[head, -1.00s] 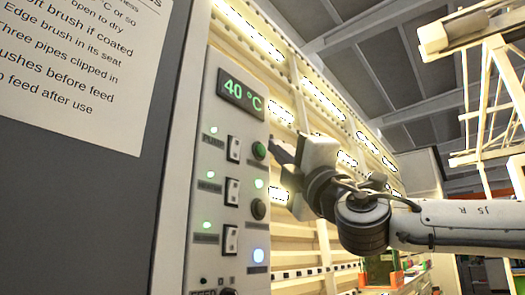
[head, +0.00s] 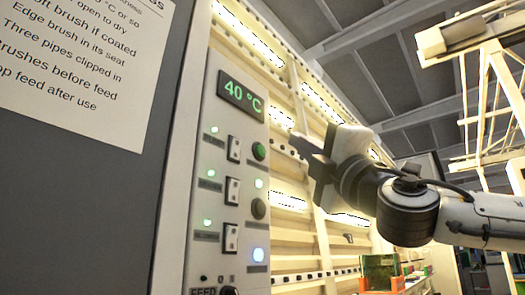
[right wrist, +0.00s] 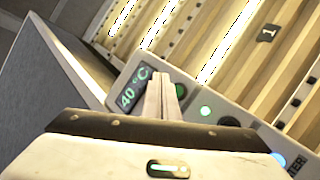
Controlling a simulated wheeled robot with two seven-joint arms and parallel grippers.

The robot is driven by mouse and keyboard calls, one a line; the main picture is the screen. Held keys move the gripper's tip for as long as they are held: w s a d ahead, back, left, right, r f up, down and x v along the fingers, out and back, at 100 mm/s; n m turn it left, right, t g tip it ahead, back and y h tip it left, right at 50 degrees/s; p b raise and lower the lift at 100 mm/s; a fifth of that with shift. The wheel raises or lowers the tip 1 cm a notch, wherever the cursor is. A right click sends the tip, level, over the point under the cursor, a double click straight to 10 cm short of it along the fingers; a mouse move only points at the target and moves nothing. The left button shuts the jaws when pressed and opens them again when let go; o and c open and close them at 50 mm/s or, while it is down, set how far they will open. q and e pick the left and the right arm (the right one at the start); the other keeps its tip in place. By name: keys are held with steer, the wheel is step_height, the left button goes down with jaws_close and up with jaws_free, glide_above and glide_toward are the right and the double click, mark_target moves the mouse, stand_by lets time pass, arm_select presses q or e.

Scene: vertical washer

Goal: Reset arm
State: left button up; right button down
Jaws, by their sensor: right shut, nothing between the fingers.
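My right gripper (head: 302,146) is right of the washer's control panel (head: 228,150) in the head view, with a gap between its fingertips and the panel. It is shut and empty. In the right wrist view its closed fingers (right wrist: 163,92) point toward the panel, beside the display (right wrist: 133,88). The panel's display (head: 241,96) reads 40 °C in green. Several rocker switches (head: 233,149) and round buttons (head: 258,151) sit below it, with green lamps lit and one blue-white lamp (head: 258,255) lit. My left gripper is not in view.
A dark grey side wall (head: 100,200) with a white instruction sheet (head: 85,60) stands at the left. Lit ribbed racks (head: 285,225) lie behind the panel. A green and orange box (head: 381,272) is low at the right. A pale metal frame (head: 485,60) hangs upper right.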

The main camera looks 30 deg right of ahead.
stand_by(0.5)
